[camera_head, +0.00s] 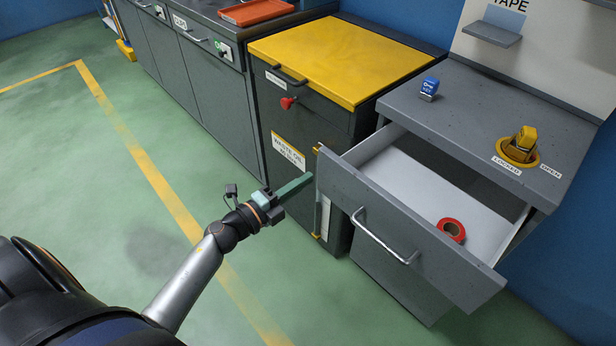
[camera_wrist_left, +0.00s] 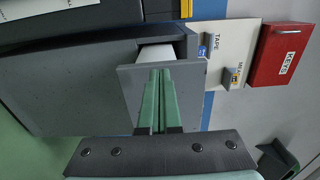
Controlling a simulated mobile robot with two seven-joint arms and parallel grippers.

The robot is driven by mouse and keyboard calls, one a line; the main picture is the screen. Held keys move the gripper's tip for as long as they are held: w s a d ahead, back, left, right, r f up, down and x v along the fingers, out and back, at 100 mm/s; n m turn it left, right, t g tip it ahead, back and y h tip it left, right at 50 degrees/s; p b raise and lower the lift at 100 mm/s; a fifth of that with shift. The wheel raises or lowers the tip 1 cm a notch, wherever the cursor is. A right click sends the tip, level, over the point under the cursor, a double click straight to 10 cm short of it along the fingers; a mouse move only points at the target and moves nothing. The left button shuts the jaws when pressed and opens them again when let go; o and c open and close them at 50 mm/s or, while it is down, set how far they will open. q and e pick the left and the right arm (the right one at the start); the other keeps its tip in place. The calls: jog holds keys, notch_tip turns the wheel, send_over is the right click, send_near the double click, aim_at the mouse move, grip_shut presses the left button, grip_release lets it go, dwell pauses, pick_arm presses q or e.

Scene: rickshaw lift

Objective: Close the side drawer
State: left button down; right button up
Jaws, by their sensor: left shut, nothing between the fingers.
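The side drawer (camera_head: 412,244) is pulled well out of the grey cabinet (camera_head: 480,112) on the right in the head view. Its white interior is visible, with a bar handle (camera_head: 380,238) on its front. A red tape roll (camera_head: 451,230) lies inside. My left gripper (camera_head: 308,180) is shut and empty, its green fingers close to the left end of the drawer front. Whether they touch is unclear. In the left wrist view, the fingers (camera_wrist_left: 157,75) overlap the grey drawer front (camera_wrist_left: 190,92). My right gripper is out of view.
A yellow-topped waste bin cabinet (camera_head: 340,60) stands left of the drawer cabinet. A blue object (camera_head: 429,88) and a yellow rotary knob (camera_head: 522,142) are on the cabinet top. The green floor (camera_head: 120,225) at the left is clear.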

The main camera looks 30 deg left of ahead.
pick_arm(q)
jog(key=shift+x, duration=0.85)
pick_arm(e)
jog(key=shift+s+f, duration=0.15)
pick_arm(q)
jog(key=shift+w+d, duration=0.1)
